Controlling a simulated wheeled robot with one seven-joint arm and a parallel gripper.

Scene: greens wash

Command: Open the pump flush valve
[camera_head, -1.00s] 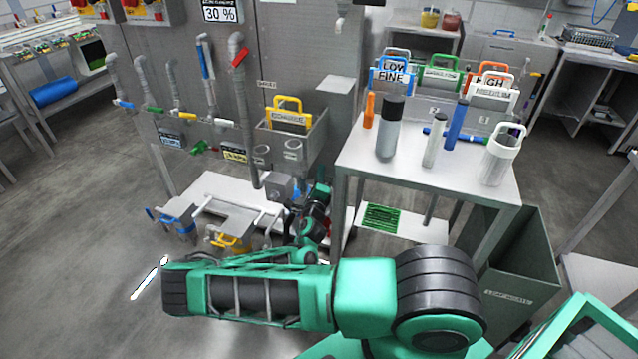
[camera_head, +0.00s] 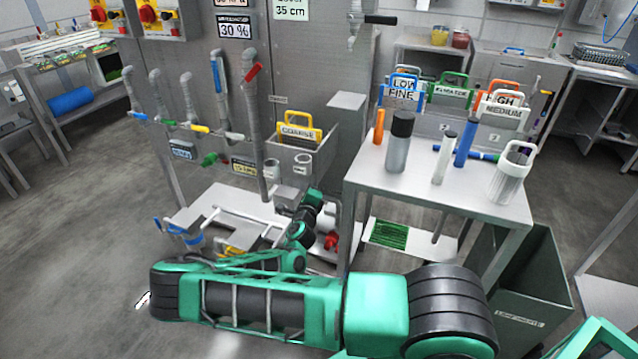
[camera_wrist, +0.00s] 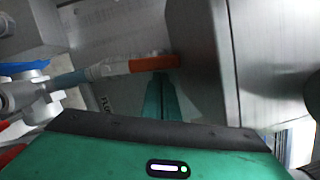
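An orange-ended lever (camera_wrist: 152,63) on a pale, bluish rod crosses the wrist view, beside a grey metal housing (camera_wrist: 195,60). A partly hidden label beginning "FLU" (camera_wrist: 104,104) sits just below it, so this looks like the flush valve's handle. My gripper (camera_wrist: 161,78) shows as two teal fingers side by side with only a thin seam between them. Their tips end at the lower edge of the orange part; whether they touch it I cannot tell. In the head view my wrist (camera_head: 312,205) reaches in low beside the table, and the fingertips and lever are hidden.
A steel table (camera_head: 430,190) with bottles stands right of my wrist. A red valve (camera_head: 332,240) is beside its leg. A vertical pipe (camera_head: 255,130) and low white piping (camera_head: 225,220) are to the left. In the wrist view, a blue handle (camera_wrist: 25,68) lies left. Open floor is at left.

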